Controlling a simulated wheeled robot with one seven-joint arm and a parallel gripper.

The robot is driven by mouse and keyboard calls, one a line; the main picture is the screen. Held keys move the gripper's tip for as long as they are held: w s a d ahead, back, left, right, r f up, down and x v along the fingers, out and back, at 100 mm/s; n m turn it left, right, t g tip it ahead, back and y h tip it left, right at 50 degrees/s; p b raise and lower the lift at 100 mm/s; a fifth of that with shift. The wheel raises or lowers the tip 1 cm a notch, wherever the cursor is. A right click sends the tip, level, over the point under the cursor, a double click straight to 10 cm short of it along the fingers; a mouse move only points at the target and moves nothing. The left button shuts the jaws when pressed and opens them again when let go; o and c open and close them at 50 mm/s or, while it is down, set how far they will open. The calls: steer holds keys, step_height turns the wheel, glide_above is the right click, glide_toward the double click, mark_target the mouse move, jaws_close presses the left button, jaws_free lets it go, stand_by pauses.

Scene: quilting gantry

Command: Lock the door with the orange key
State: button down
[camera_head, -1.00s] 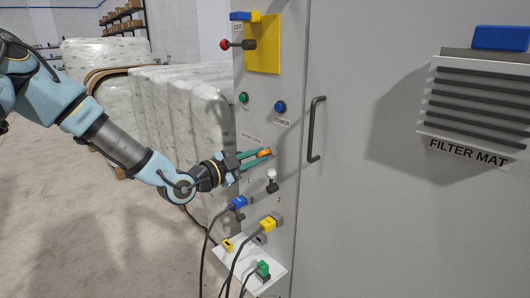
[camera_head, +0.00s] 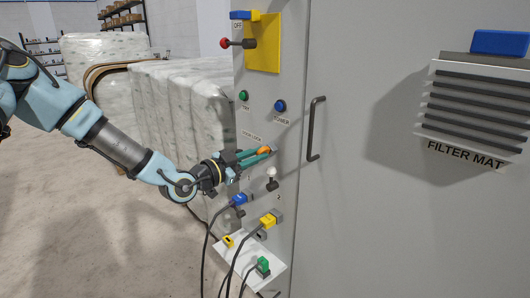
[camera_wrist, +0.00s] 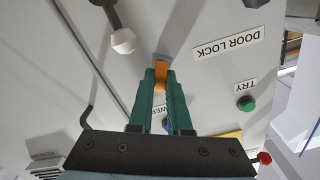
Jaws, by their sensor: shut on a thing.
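My gripper (camera_head: 257,156) is shut on the orange key (camera_head: 264,150) at the cabinet's narrow front panel, just below the "DOOR LOCK" label (camera_head: 251,137). In the wrist view the orange key (camera_wrist: 161,76) sits between the green fingertips, with its grey end against or very close to the panel. The lock itself is hidden behind the key and fingers, so I cannot tell how far the key is in. The cabinet door (camera_head: 370,215) with its dark handle (camera_head: 315,128) stands to the right and looks closed.
A white-knobbed switch (camera_head: 271,174) sticks out just below my gripper. Blue (camera_head: 239,200) and yellow (camera_head: 268,220) plugs with cables hang lower, above a small white shelf (camera_head: 272,277). A red-knobbed lever (camera_head: 225,43) is above. Wrapped bales (camera_head: 185,100) stand behind.

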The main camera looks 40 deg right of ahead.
steer(key=n, duration=0.3)
steer(key=shift+p, duration=0.4)
steer(key=shift+n+p, duration=0.5)
steer(key=shift+n, duration=0.7)
steer(key=c, duration=1.3)
jaws_free()
steer(key=o, duration=0.5)
steer(key=a, duration=0.3)
steer(key=a+b, duration=0.1)
steer(key=a, duration=0.3)
steer(key=a+b, duration=0.1)
steer(key=a, duration=0.2)
steer(key=shift+w+a, duration=0.25)
steer(key=shift+a, duration=0.15)
